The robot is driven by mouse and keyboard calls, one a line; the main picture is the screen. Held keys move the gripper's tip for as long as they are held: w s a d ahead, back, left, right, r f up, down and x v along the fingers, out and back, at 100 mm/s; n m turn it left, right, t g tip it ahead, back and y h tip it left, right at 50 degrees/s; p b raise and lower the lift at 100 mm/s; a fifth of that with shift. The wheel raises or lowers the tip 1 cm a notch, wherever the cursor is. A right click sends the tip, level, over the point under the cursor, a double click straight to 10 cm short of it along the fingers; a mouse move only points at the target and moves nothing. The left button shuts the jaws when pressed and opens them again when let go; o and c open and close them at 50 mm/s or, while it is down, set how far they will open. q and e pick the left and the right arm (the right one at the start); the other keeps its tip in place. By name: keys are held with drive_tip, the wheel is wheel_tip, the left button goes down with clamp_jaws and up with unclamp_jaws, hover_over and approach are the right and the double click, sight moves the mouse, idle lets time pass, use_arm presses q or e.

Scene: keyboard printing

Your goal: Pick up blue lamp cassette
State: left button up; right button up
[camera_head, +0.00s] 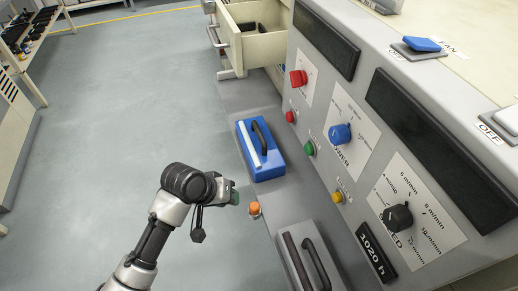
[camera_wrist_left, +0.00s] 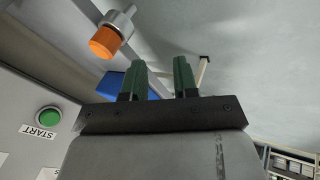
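The blue lamp cassette (camera_head: 271,170) sits on the grey ledge in front of the machine panel. It has a dark handle and a white tube along its top. My left gripper (camera_head: 236,197) is left of the ledge, nearer to me than the cassette and apart from it, beside an orange knob. In the left wrist view its two green fingers (camera_wrist_left: 161,80) stand apart with nothing held. A blue part of the cassette (camera_wrist_left: 155,86) shows behind them, mostly hidden. My right gripper is in neither view.
The orange knob (camera_head: 254,208) sticks out close to my left gripper. A grey cassette (camera_head: 310,262) with handles lies nearer on the ledge. An open drawer (camera_head: 262,50) stands beyond. The control panel with knobs rises on the right. The floor (camera_head: 120,110) at left is clear.

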use_arm(q)
drive_tip(key=w+d+r+n+h, duration=0.1)
drive_tip(key=w+d+r, duration=0.2)
drive_tip(key=w+r, duration=0.45)
drive_tip(key=n+g, duration=0.1)
drive_tip(key=n, duration=0.2)
approach(258, 131)
drive_tip(key=x, duration=0.5)
drive_tip(key=shift+w+f+b, duration=0.1)
drive_tip(key=shift+w+b, duration=0.1)
drive_tip(key=shift+b, duration=0.1)
drive_tip(key=x, duration=0.5)
drive_tip(key=shift+s+d+f, duration=0.15)
drive_tip(key=shift+s+f, duration=0.05)
drive_tip(key=shift+f, duration=0.15)
clamp_jaws()
drive_tip(key=shift+r, duration=0.15)
